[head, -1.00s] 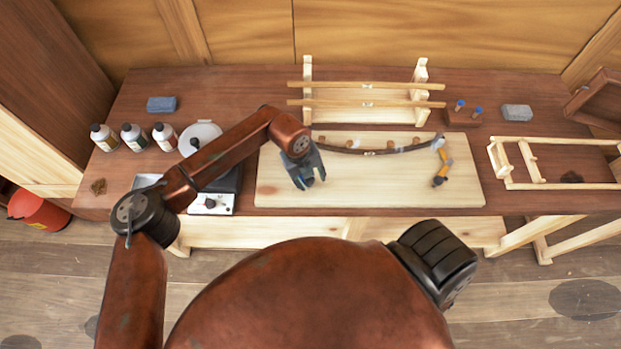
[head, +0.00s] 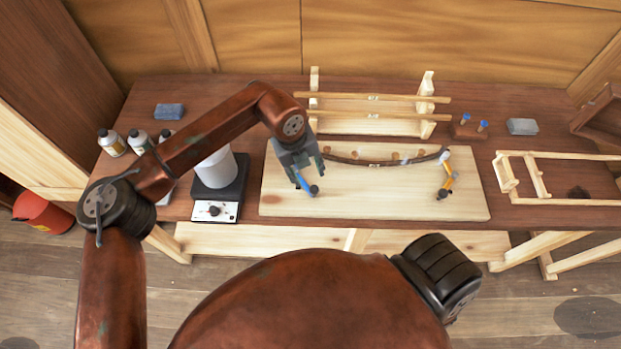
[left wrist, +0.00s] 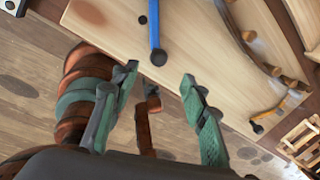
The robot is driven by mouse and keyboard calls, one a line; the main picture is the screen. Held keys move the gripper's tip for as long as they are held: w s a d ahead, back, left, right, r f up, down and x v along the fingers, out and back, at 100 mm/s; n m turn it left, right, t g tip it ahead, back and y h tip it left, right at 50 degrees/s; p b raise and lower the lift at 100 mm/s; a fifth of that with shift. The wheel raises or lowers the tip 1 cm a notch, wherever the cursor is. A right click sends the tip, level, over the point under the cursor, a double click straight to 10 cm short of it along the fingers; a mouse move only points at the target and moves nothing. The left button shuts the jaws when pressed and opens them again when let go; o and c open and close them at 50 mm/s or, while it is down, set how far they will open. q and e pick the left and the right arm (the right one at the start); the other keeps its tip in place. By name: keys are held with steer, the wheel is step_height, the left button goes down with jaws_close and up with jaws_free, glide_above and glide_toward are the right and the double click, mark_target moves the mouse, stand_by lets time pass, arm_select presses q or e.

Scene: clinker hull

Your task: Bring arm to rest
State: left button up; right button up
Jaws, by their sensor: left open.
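My left gripper (head: 308,173) hangs over the left part of the pale wooden board (head: 400,205) on the bench. In the left wrist view its two fingers (left wrist: 160,76) stand apart, with nothing held between them. A blue tool with a dark end (head: 306,187) shows just below the fingers; in the left wrist view the blue bar (left wrist: 155,30) lies beyond the fingertips, apart from them. Part of it is hidden by the gripper in the head view. My left arm is bent, its elbow at the left over the bench's front edge. My right gripper is out of view.
A dark curved strip (head: 400,162) with wooden pegs lies on the board, an orange tool (head: 447,184) at its right end. A scale (head: 216,209) bears a white container (head: 216,168) near my left forearm. Bottles (head: 112,142) stand left. A wooden rack (head: 380,124) stands behind. Floor in front is open.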

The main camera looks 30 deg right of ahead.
arm_select(q)
steer(key=shift+r, duration=0.35)
stand_by(0.3)
